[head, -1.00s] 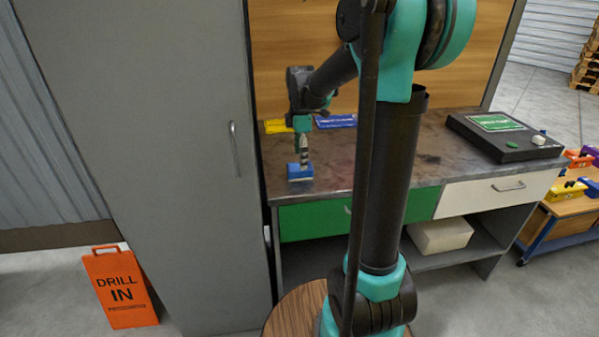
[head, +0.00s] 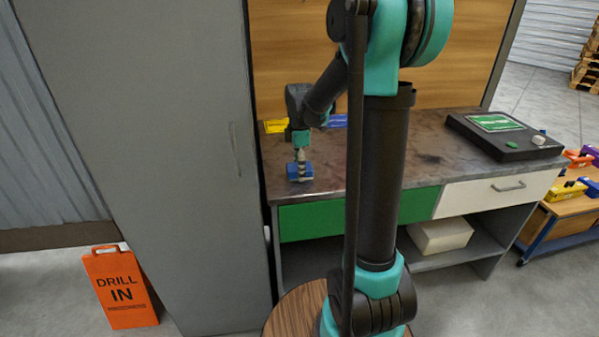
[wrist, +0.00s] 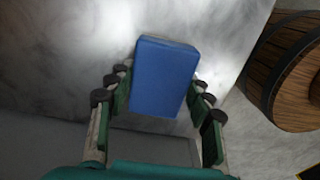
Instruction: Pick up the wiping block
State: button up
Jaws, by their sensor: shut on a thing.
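The wiping block (head: 306,171) is a blue block with a paler underside, at the left front of the worktop (head: 345,160). In the wrist view the blue block (wrist: 164,78) lies between the fingers. My gripper (head: 300,165) points down over it from above and is shut on it. The gripper's two green-padded fingers also show in the wrist view (wrist: 160,100), one on each side of the block. Whether the block still touches the worktop is hard to tell.
A tall grey cabinet (head: 165,150) stands just left of the worktop. A black box with a green label (head: 505,137) sits at the worktop's right. Yellow (head: 276,126) and blue (head: 338,121) items lie at the back. An orange drill sign (head: 120,288) stands on the floor.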

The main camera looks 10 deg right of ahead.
jog(key=shift+c, duration=1.4)
jog(key=shift+r, duration=0.1)
notch_tip(320, 180, up, 20)
jog(key=o, duration=0.6)
jog(key=shift+c, duration=0.2)
jog(key=c, duration=0.4)
